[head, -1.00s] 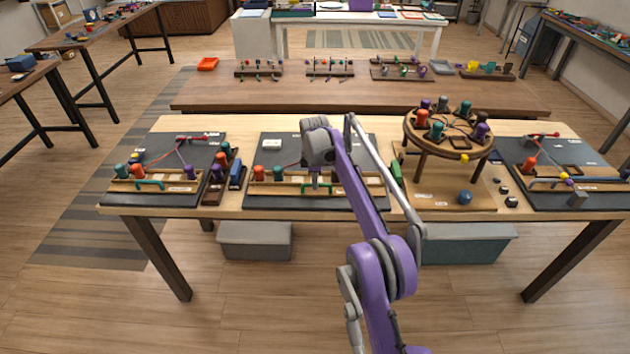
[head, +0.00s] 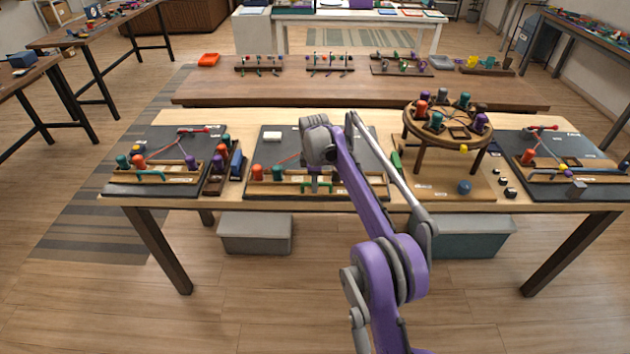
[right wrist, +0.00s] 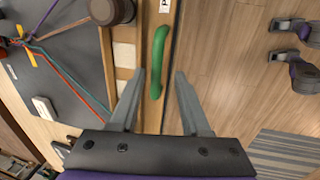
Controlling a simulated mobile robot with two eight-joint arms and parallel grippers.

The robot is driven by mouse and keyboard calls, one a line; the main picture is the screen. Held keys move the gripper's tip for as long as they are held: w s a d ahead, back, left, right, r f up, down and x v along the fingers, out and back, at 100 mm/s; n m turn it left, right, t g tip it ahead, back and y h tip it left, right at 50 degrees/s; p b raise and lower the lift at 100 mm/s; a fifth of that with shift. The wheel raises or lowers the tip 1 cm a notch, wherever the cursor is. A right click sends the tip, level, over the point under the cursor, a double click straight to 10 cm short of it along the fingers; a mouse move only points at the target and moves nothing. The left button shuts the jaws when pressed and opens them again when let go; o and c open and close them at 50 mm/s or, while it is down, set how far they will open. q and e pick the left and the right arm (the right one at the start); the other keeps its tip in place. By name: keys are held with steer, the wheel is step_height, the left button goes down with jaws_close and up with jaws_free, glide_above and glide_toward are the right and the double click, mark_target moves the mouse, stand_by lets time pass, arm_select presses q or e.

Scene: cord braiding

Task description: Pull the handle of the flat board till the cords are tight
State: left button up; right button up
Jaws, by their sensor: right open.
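The dark flat board (head: 268,142) lies in the middle of the near table, with a wooden strip along its front edge. A green arched handle (right wrist: 158,62) is fixed on that strip in the right wrist view. My right gripper (right wrist: 160,76) is open and empty, with its fingertips on either side of the handle's near end; I cannot tell how close they are in height. My right gripper also shows over the strip in the head view (head: 314,184), partly hidden by its wrist. Red and teal cords (right wrist: 75,75) run across the board. My left gripper is not in view.
A round braiding stand (head: 412,124) with several bobbins stands right of the board. A second dark board (head: 122,178) lies left and a third (head: 600,190) at the far right. A blue ball (head: 464,187) lies by the stand. The floor in front is clear.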

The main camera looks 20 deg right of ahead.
step_height(320, 180, up, 11)
steer(key=s+p, duration=0.1)
steer(key=s, duration=0.1)
steer(key=shift+a+f, duration=0.15)
steer(key=shift+a, duration=0.15)
steer(key=s+r+m+t+p, duration=0.1)
steer(key=s+r+m, duration=0.25)
steer(key=s, duration=0.45)
steer(key=s+r+m, duration=0.2)
steer(key=s+m, duration=0.2)
steer(key=s, duration=0.5)
steer(key=s+f+m+t, duration=0.1)
steer(key=s+f+m, duration=0.2)
steer(key=s, duration=0.9)
steer(key=s+f+m+t+p, duration=0.1)
steer(key=s+f+m, duration=0.3)
steer(key=s+f, duration=0.5)
steer(key=s+a, duration=0.1)
steer(key=s, duration=0.2)
steer(key=shift+s+f+y, duration=0.2)
steer(key=shift+s+y, duration=0.1)
steer(key=shift+s, duration=0.1)
